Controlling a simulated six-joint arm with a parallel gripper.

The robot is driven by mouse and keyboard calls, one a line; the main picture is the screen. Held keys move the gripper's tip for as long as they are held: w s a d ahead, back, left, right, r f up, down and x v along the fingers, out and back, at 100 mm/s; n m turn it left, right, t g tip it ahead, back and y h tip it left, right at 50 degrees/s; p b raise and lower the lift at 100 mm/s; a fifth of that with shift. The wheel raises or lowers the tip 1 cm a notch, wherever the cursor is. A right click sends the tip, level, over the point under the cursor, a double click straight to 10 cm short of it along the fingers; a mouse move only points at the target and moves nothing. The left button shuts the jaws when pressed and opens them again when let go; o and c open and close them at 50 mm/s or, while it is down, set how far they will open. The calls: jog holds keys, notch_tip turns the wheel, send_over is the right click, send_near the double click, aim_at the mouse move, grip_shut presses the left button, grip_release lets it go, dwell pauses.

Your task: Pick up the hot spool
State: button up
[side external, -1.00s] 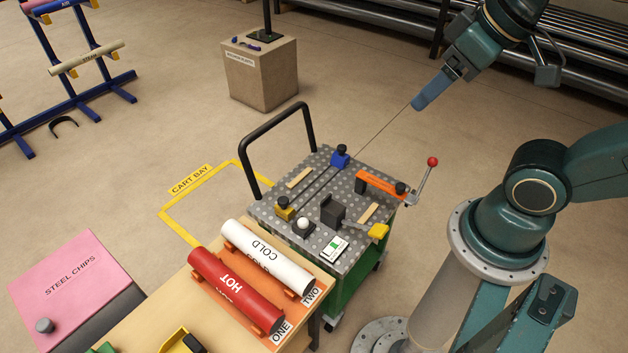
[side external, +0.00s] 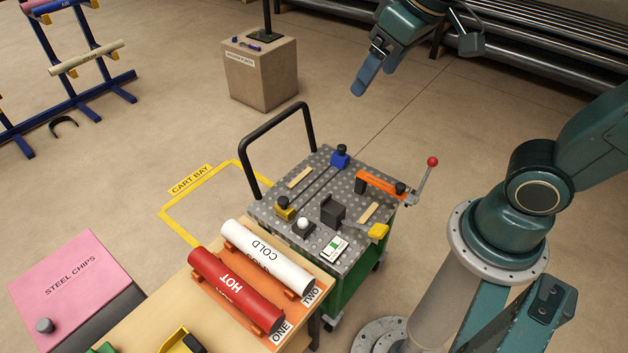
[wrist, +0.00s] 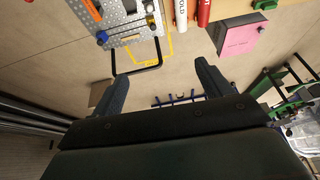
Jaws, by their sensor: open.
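The hot spool (side external: 235,289) is a red cylinder with white "HOT" lettering. It lies in an orange cradle on the wooden bench, beside the white cold spool (side external: 267,256). In the wrist view the hot spool (wrist: 204,12) shows at the top edge, partly cut off. My gripper (side external: 364,84) is open and empty, high above the floor beyond the cart, well away from the spool. In the wrist view the two fingers of my gripper (wrist: 163,78) stand wide apart with nothing between them.
A cart (side external: 345,190) with a perforated top, clamps and a black handle stands beside the bench (side external: 150,318). A pink steel chips box (side external: 70,275) is at lower left. A pedestal box (side external: 260,75) and blue pipe rack (side external: 75,85) stand behind. Open floor lies between.

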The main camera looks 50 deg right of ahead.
jog(key=w+a+f+g, duration=0.1)
jog(key=w+a+f, duration=0.2)
jog(key=w, duration=0.3)
jog(key=w+a+f, duration=0.2)
jog(key=w+a, duration=0.2)
jog(key=w, duration=0.1)
jog(key=g, duration=0.4)
send_over(231, 283)
notch_tip(231, 283, down, 35)
jog(key=shift+f, duration=0.15)
jog(key=shift+f, duration=4.25)
jog(key=shift+f, duration=0.15)
